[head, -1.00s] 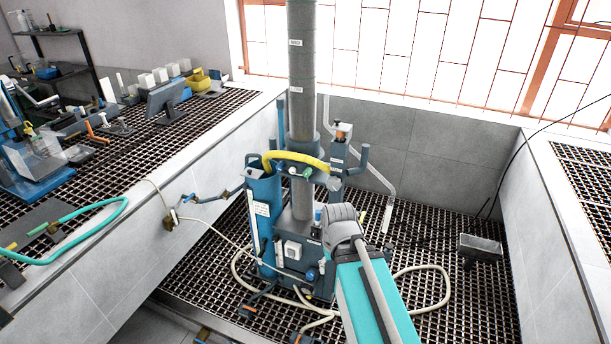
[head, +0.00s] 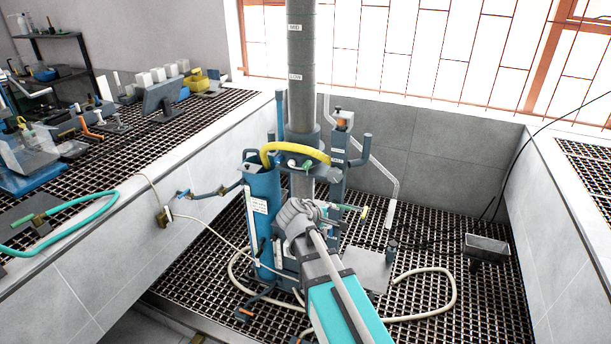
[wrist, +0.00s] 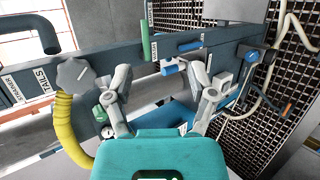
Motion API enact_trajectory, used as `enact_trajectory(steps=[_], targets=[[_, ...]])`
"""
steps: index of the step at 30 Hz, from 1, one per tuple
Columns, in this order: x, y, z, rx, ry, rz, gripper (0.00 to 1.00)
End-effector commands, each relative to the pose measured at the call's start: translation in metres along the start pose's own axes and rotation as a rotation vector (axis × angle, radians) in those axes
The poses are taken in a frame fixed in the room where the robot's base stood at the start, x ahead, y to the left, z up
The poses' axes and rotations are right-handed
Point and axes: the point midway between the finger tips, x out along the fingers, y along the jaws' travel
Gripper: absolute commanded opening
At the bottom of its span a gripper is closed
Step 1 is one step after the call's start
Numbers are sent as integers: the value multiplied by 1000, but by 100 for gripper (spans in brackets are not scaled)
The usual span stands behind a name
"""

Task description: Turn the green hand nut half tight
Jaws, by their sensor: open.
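In the head view a small green part (head: 307,165) shows on the column fitting beside the yellow hose. In the wrist view a rounded green knob (wrist: 98,112) lies near the yellow hose, left of my left finger, and a green cylinder (wrist: 146,40) stands beyond the fingers. I cannot tell for sure which of these is the hand nut. My gripper (wrist: 160,76) is open, with nothing between its fingertips. In the head view my gripper (head: 300,213) is in front of the lower column, below the small green part.
The yellow hose (wrist: 69,130) and a grey lobed knob (wrist: 75,74) are close to my left finger. A blue valve part (wrist: 172,66) lies beyond the gap. A blue cylinder (head: 263,190) stands left of the column (head: 302,60). A pale hose (head: 449,297) loops over the grating.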

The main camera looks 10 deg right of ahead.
Motion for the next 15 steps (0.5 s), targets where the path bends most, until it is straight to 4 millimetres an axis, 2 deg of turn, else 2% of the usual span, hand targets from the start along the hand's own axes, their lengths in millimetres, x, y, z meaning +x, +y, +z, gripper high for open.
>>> enact_trajectory(steps=[1,5,12,15], targets=[[4,3,-15,-66,7,63,72],[1,20,-45,-246,13,230,72],[-19,44,-102,-567,-6,518,72],[-28,49,-120,-668,-22,604,72]])
